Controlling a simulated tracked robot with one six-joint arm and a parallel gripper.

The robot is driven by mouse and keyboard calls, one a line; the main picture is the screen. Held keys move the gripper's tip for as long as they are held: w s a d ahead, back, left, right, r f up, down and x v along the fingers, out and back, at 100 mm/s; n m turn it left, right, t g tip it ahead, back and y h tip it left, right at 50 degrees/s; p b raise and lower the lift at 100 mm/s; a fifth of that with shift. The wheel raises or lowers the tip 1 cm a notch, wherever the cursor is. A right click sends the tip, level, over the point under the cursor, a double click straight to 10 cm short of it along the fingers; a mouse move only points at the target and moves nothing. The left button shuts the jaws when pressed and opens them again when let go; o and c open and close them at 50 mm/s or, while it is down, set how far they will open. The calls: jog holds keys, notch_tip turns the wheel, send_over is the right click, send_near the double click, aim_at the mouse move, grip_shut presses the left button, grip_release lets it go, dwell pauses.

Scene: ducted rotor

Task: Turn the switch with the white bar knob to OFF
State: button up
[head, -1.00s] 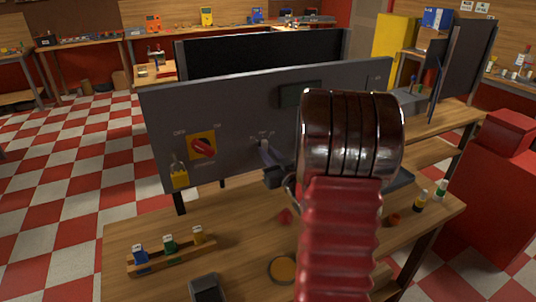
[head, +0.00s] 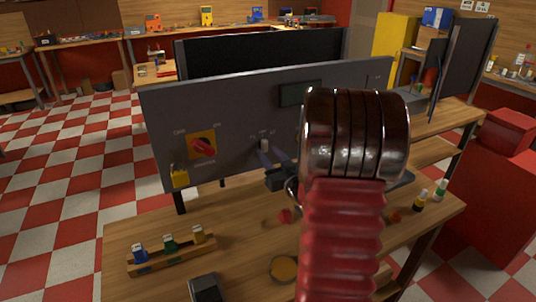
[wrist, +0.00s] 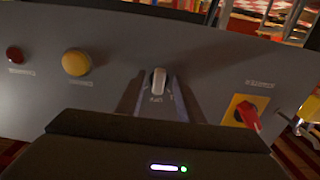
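The white bar knob (wrist: 158,82) is on the grey panel, with small markings just below it in the wrist view, too small to read surely. Its bar stands nearly upright there, roughly in line with the middle marking. The knob also shows in the head view (head: 264,144). My gripper (wrist: 157,100) is open, with one finger on each side of the knob and a visible gap to it. In the head view my gripper (head: 271,158) sits in front of and just below the knob. I cannot tell how deep the fingertips reach.
A red rotary switch on a yellow plate (head: 203,146) is left of the knob, with a yellow padlock (head: 180,178) below. The wrist view shows a yellow button (wrist: 76,63) and a red button (wrist: 14,54). A bottle rack (head: 170,252) stands on the bench.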

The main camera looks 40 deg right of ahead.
jog(key=v, duration=0.6)
jog(key=shift+a, duration=0.1)
dwell(0.5)
jog(key=a+r+g, duration=0.4)
jog(key=a+g, duration=0.2)
jog(key=a, duration=0.8)
jog(key=s+a+n+g+y, duration=0.3)
jog(key=s+a+g+y, duration=0.2)
jog(key=s+a, duration=1.2)
jog(key=a, duration=0.4)
jog(key=shift+a+f+g, duration=0.15)
jog(key=shift+f+g, duration=0.1)
jog(key=shift+g, duration=0.15)
